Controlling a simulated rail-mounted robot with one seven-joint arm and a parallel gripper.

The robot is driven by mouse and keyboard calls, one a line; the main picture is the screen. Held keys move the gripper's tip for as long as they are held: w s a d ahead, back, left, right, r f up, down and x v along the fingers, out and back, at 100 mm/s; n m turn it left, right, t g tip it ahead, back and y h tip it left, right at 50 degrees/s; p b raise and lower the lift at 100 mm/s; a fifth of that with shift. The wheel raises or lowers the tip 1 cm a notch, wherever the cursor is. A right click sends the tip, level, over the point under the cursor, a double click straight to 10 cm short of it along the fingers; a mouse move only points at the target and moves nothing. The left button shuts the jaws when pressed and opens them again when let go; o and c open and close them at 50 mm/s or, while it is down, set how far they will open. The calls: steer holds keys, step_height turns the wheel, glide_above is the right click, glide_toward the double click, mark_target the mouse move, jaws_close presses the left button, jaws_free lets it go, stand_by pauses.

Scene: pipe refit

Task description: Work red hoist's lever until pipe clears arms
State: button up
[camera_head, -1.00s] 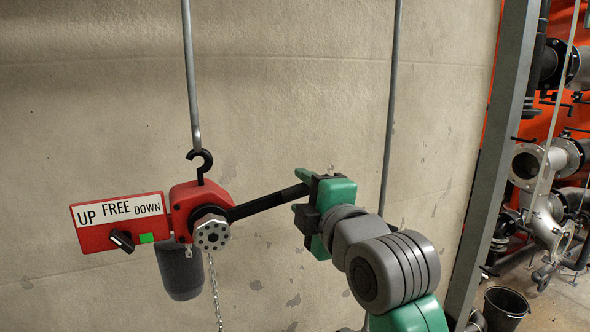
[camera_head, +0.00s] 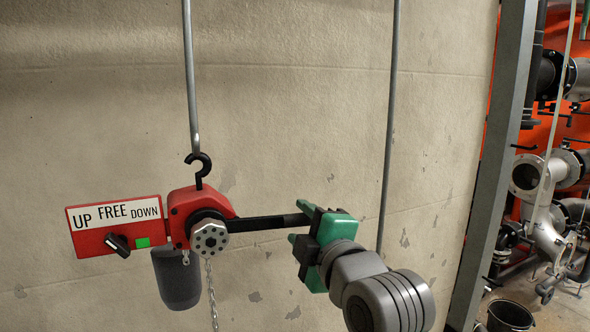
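The red hoist (camera_head: 186,203) hangs by a black hook (camera_head: 199,165) from a grey rod. The black lever (camera_head: 265,223) runs right from the hub, almost level. My gripper (camera_head: 303,222) has its green fingers above and below the lever's outer end and appears closed on it. The load pipe and its support arms cannot be made out here.
A chain (camera_head: 211,290) and a dark chain bag (camera_head: 177,280) hang below the hoist. A second rod (camera_head: 389,120) hangs behind my gripper. A grey post (camera_head: 497,170) stands at right, with pipework (camera_head: 545,190) and a bucket (camera_head: 508,316) beyond. The concrete wall is close behind.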

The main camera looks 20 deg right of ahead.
steer(key=f, duration=0.2)
steer(key=a+f+m+b, duration=0.1)
steer(key=shift+a+f, duration=0.1)
steer(key=shift+f, duration=0.25)
steer(key=a+f+m, duration=0.1)
steer(key=a+f+b, duration=0.1)
steer(key=f, duration=0.1)
steer(key=shift+f+m, duration=0.15)
steer(key=shift+m, duration=0.25)
steer(key=shift+a, duration=0.1)
